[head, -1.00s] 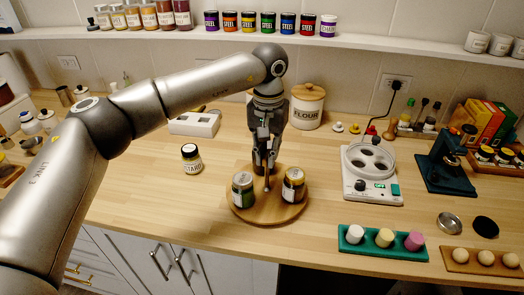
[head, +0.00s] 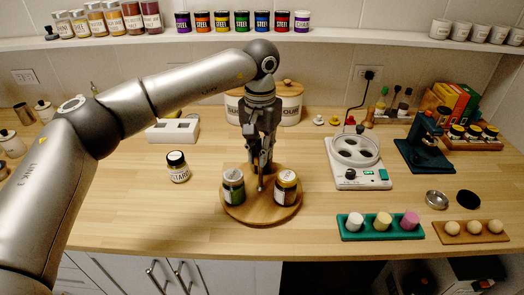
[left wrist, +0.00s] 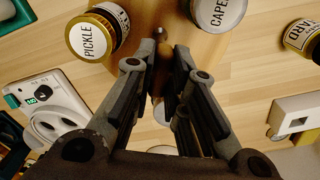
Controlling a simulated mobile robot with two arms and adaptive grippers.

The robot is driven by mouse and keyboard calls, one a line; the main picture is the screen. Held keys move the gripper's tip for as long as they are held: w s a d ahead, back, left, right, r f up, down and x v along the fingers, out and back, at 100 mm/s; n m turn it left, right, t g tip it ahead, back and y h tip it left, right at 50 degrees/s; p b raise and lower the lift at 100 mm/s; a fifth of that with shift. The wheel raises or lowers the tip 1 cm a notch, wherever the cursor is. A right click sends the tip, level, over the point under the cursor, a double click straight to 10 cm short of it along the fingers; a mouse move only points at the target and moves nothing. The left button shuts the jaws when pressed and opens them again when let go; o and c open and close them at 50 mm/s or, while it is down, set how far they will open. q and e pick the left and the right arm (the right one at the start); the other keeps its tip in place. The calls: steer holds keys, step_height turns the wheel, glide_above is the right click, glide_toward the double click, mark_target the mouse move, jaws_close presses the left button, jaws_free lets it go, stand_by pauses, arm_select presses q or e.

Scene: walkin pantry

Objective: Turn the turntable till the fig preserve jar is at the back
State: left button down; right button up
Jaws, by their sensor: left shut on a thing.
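The round wooden turntable (head: 262,212) stands on the counter in the head view. A green jar (head: 233,187) is on its left side and a gold-lidded jar (head: 286,188) on its right. In the left wrist view the lids read PICKLE (left wrist: 97,34) and CAPER (left wrist: 217,12), the latter cut off by the frame edge. No lid reading fig shows, so I cannot make out the fig preserve jar. My left gripper (head: 262,163) points down over the turntable, shut on its thin upright post (head: 261,183) between the jars. My right gripper is not in view.
A mustard jar (head: 177,167) stands on the counter left of the turntable. A white egg cooker (head: 358,162) is to the right, and a green tray (head: 345,234) lies front right. A flour canister (head: 290,104) stands behind my arm. Counter in front of the mustard jar is clear.

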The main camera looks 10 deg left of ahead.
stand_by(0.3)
arm_select(q)
steer(key=c, duration=1.4)
jaws_free()
steer(key=shift+c, duration=0.2)
steer(key=shift+r, duration=0.15)
step_height(320, 180, up, 12)
